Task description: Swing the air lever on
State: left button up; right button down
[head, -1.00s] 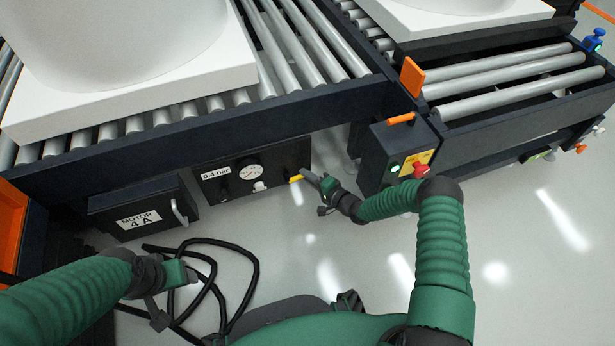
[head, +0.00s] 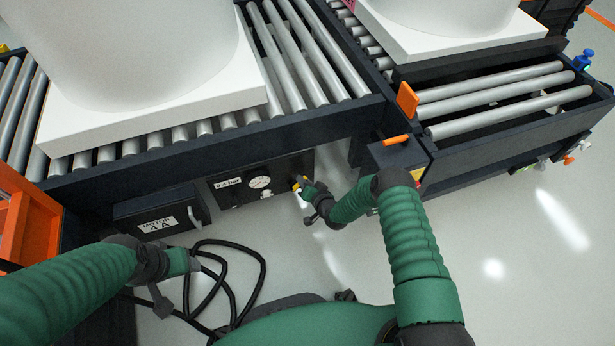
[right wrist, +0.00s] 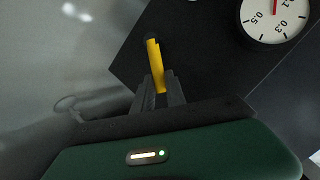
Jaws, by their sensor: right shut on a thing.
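The yellow air lever (right wrist: 156,62) shows in the right wrist view, standing out in front of the dark panel (right wrist: 190,50). My right gripper (right wrist: 158,88) is shut on it, with its two dark fingers on either side of the lever's lower part. In the head view the lever (head: 298,186) is a small yellow patch at the right end of the panel, mostly hidden by my right gripper (head: 304,190). The round gauge (head: 260,183) is left of the lever, next to a "0.4 bar" label (head: 228,183). My left gripper (head: 180,280) hangs above the floor at lower left; its fingers are unclear.
A drawer-like box labelled "MOTOR 4 A" (head: 158,225) is left of the panel. Black cables (head: 235,262) lie looped on the floor. A control box with an orange handle (head: 397,139) stands to the right. The roller conveyor (head: 300,60) carries white tanks (head: 150,112).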

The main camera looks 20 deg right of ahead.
pick_arm(q)
jog(key=shift+w+p+v, duration=0.15)
jog(key=shift+p+v, duration=0.4)
jog(key=shift+v, duration=0.2)
jog(key=shift+w+p+v, duration=0.2)
jog(key=shift+p+v, duration=0.3)
jog(key=shift+v, duration=0.2)
pick_arm(e)
jog(key=shift+s+a+r+n+h, duration=0.1)
jog(key=shift+a+r+n+h, duration=0.05)
jog(key=shift+a+n+h, duration=0.65)
jog(key=shift+s+a+r+n+h, duration=0.1)
jog(key=shift+a+r+n+h, duration=0.05)
jog(key=shift+a+n+h, duration=0.6)
jog(key=shift+s+a+r+n+h, duration=0.15)
jog(key=shift+a+n+h, duration=0.45)
jog(key=shift+n, duration=0.35)
pick_arm(q)
jog(key=shift+r, duration=0.1)
pick_arm(e)
jog(key=shift+w, duration=0.1)
jog(key=c, duration=1.4)
grip_release()
jog(key=shift+o, duration=0.2)
jog(key=shift+w+r, duration=0.1)
